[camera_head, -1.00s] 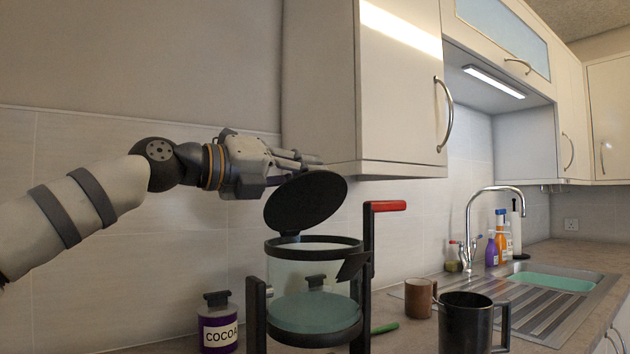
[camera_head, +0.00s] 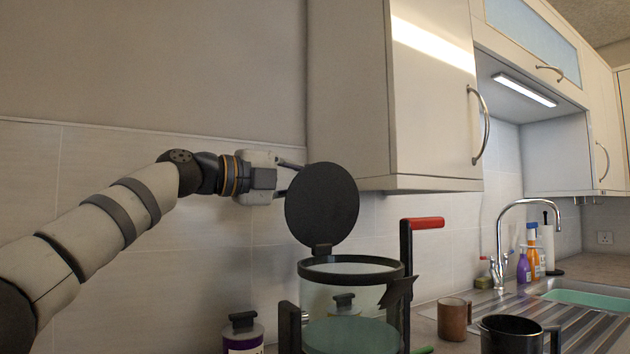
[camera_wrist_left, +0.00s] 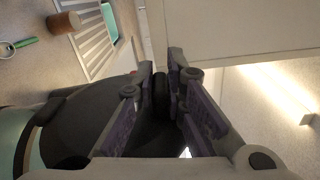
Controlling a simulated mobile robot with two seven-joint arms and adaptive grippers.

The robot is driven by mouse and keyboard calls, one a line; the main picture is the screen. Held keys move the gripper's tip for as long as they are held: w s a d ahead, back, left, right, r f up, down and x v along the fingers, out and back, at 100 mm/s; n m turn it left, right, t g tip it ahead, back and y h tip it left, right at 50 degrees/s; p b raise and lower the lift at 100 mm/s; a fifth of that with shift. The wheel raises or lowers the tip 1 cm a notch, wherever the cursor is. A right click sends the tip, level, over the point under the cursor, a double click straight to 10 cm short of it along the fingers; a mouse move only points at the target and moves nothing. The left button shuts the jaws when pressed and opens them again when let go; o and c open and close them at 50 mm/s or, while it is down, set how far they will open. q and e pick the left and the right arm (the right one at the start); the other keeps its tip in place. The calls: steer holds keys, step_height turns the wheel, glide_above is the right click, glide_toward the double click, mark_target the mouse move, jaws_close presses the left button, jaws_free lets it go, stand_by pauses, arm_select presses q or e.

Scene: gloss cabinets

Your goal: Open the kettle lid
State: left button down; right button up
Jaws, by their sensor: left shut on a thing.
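The kettle (camera_head: 346,300) is a clear glass vessel with a black rim, a black frame and a red-topped handle (camera_head: 422,223). Its round black lid (camera_head: 322,203) stands nearly upright on a hinge at the back left of the rim, so the mouth is uncovered. My left gripper (camera_head: 296,176) is at the lid's upper left edge, its fingertips partly hidden behind the lid. In the left wrist view its fingers (camera_wrist_left: 163,92) close on the dark lid edge, with the lid (camera_wrist_left: 95,128) spreading below left. My right gripper is not in view.
A wall cabinet (camera_head: 430,100) hangs close above and right of the lid.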

arm_select(q)
steer(key=shift+w+a+f, duration=0.1)
steer(key=shift+w+a, duration=0.25)
steer(key=shift+w, duration=0.05)
steer(key=c, duration=1.6)
jaws_free()
steer(key=shift+w+a+f, duration=0.1)
steer(key=shift+c, duration=0.2)
steer(key=v, duration=1.2)
